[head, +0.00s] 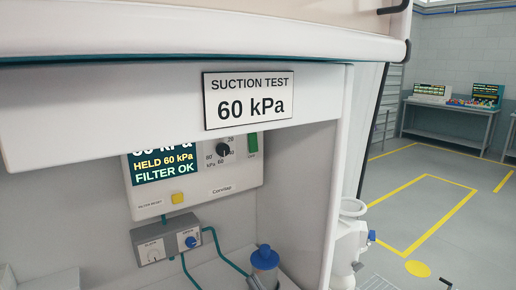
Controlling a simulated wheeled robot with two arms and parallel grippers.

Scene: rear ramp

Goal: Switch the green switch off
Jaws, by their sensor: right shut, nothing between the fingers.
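The green switch (253,145) is a small upright green rocker at the right end of a white wall unit (222,178). It sits just below the overhanging panel, which hides the unit's top edge. Whether the rocker is on or off is too small to tell. The unit's screen (160,165) is lit and reads "HELD 60 kPa" and "FILTER OK". My right gripper (358,266) is low at the right of the opening, outside the side wall, well away from the switch. It is shut and empty, and partly hard to make out. My left gripper is not in view.
A "SUCTION TEST 60 kPa" sign (248,98) hangs on the overhang. A black dial (223,149), yellow button (178,198), grey box with blue knob (166,239) and blue-capped jar (265,258) are near. The side wall (337,180) bounds the opening; floor to the right is open.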

